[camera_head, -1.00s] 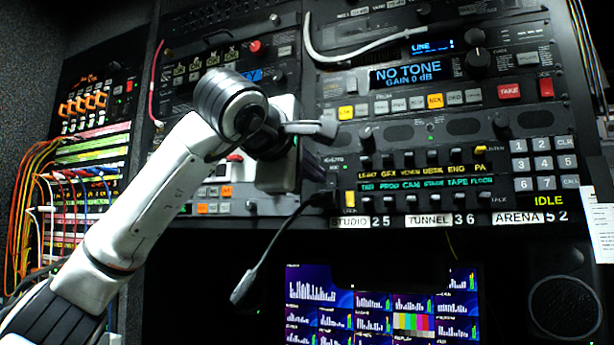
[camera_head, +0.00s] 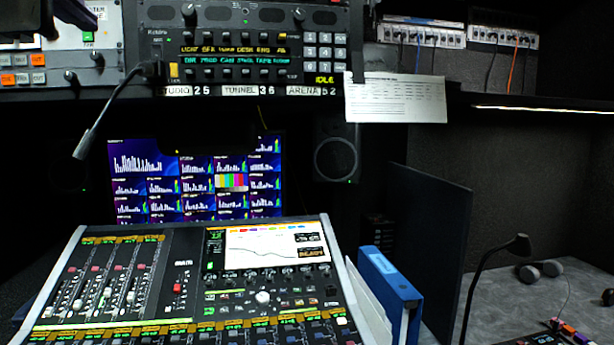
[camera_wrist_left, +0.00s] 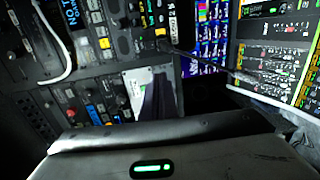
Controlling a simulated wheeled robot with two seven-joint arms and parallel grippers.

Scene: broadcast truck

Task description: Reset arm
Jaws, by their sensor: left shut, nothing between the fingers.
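The end of my left arm shows only partly in the head view, as a dark shape at the top left corner (camera_head: 22,16), in front of the rack. In the left wrist view, the body of my left gripper fills the bottom, with a green light on it. Dark, shut fingers (camera_wrist_left: 157,98) stand in front of a white rack panel (camera_wrist_left: 132,82). Nothing shows held between them. That white panel also shows in the head view (camera_head: 72,60). My right gripper is in neither view.
The intercom panel (camera_head: 160,52) and its gooseneck microphone (camera_head: 103,115) are close to the left gripper. Below are a monitor (camera_head: 145,187), a mixing desk (camera_head: 185,255) and a blue binder (camera_head: 390,290). A paper sheet (camera_head: 396,98) hangs right of the intercom. A second gooseneck (camera_head: 478,275) stands at right.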

